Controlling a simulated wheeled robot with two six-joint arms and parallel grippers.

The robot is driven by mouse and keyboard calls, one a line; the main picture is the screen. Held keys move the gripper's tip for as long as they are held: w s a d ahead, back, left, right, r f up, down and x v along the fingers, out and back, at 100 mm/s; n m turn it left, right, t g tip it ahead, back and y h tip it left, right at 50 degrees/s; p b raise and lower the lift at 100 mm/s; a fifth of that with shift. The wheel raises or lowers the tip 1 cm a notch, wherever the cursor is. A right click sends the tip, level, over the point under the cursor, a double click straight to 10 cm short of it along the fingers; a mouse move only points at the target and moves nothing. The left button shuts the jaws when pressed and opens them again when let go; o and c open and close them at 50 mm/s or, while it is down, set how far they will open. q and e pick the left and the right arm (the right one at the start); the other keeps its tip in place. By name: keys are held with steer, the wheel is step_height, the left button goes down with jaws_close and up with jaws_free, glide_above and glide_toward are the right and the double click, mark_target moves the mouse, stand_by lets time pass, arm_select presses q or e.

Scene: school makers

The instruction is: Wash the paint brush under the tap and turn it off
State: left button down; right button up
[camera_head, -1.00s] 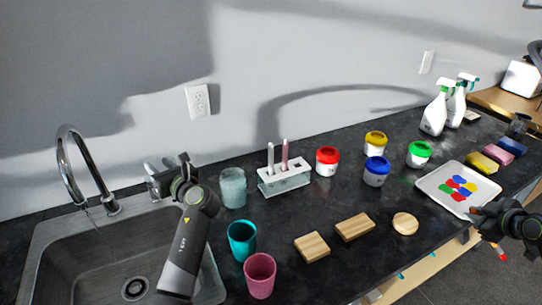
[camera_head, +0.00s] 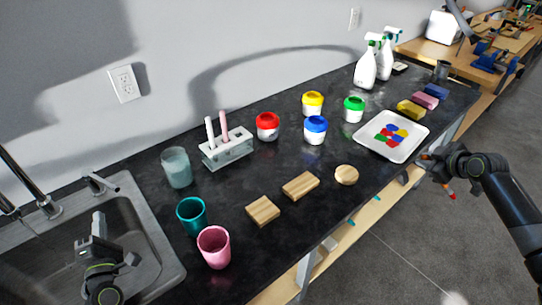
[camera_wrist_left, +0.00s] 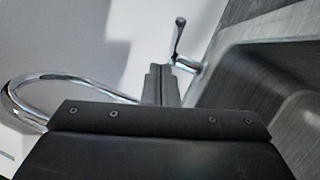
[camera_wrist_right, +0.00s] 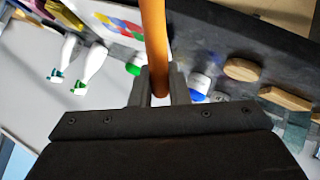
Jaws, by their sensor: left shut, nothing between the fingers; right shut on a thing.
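The curved chrome tap (camera_head: 30,190) stands behind the sink (camera_head: 150,235), with its lever handle (camera_head: 97,183) to its right. A faint line shows below the spout; I cannot tell if water runs. My left gripper (camera_head: 98,222) is shut and empty over the sink, in front of the handle. In the left wrist view, the handle (camera_wrist_left: 179,40) shows beyond the shut fingers, apart from them. My right gripper (camera_head: 440,172) is shut on the paint brush, whose orange handle (camera_wrist_right: 154,45) shows in the right wrist view. The brush's reddish end (camera_head: 452,194) sticks out below, off the counter's front edge.
A teal cup (camera_head: 192,216), a pink cup (camera_head: 214,247) and a glass jar (camera_head: 177,168) stand right of the sink. A brush holder (camera_head: 227,148), paint jars (camera_head: 315,130), wooden blocks (camera_head: 300,186) and a paint tray (camera_head: 365,143) lie further right.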

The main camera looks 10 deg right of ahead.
arm_select(q)
steer(key=s+f+m+h, duration=0.2)
steer(key=p, duration=0.1)
glide_toward(101, 181)
steer(key=d+f+x, duration=0.1)
steer(key=x, duration=0.3)
steer(key=shift+w+d+r, duration=0.15)
steer(key=shift+r, duration=0.25)
steer(key=shift+w+d, duration=0.6)
steer(key=shift+d, duration=0.15)
steer(key=shift+a, duration=0.1)
